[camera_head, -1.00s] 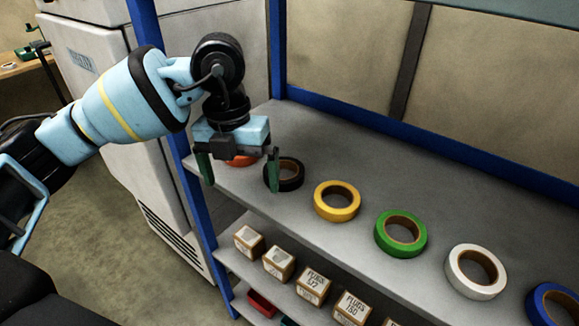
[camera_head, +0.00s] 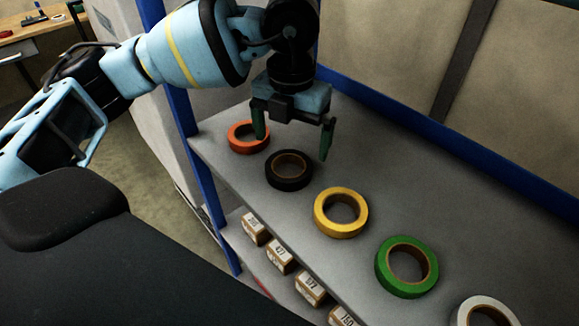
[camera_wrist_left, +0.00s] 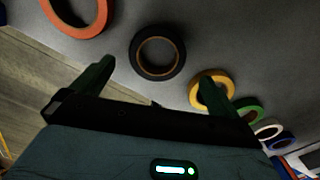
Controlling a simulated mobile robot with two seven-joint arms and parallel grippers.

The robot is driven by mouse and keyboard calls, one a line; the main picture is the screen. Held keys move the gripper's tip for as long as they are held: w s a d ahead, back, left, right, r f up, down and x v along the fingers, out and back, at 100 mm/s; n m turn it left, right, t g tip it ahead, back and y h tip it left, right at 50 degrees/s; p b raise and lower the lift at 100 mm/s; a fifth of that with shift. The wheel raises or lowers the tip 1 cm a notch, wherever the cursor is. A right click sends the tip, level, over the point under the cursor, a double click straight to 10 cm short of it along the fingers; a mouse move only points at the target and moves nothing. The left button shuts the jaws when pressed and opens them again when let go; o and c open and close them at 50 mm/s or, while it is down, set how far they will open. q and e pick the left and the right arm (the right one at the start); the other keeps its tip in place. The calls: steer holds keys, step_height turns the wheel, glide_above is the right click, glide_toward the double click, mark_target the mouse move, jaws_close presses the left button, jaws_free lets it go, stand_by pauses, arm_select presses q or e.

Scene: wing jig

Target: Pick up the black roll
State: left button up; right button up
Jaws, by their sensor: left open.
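The black roll (camera_head: 289,170) lies flat on the grey shelf, between the orange roll and the yellow roll. My left gripper (camera_head: 293,148) is open and empty, above and a little behind the black roll in the head view. Its green fingers are spread apart. In the left wrist view the black roll (camera_wrist_left: 158,51) lies beyond the fingertips (camera_wrist_left: 160,82), roughly between them, and is not touched. My right gripper is not in view.
The orange roll (camera_head: 249,137) lies left of the black one; yellow (camera_head: 341,213), green (camera_head: 407,267) and white (camera_head: 486,312) rolls lie to the right. Blue posts and a blue back rail frame the shelf (camera_head: 440,195). Small boxes (camera_head: 279,257) stand on a lower shelf.

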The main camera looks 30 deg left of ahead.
mark_target(289, 174)
arm_select(q)
steer(key=shift+w+f, duration=0.15)
steer(key=shift+f, duration=0.35)
steer(key=shift+s+a+f, duration=0.1)
steer(key=shift+s+f, duration=0.05)
steer(key=shift+f, duration=1.15)
steer(key=shift+s+a+f, duration=0.1)
steer(key=shift+f, duration=1.2)
steer(key=c, duration=1.1)
steer(key=shift+o, duration=0.2)
steer(key=shift+r, duration=0.15)
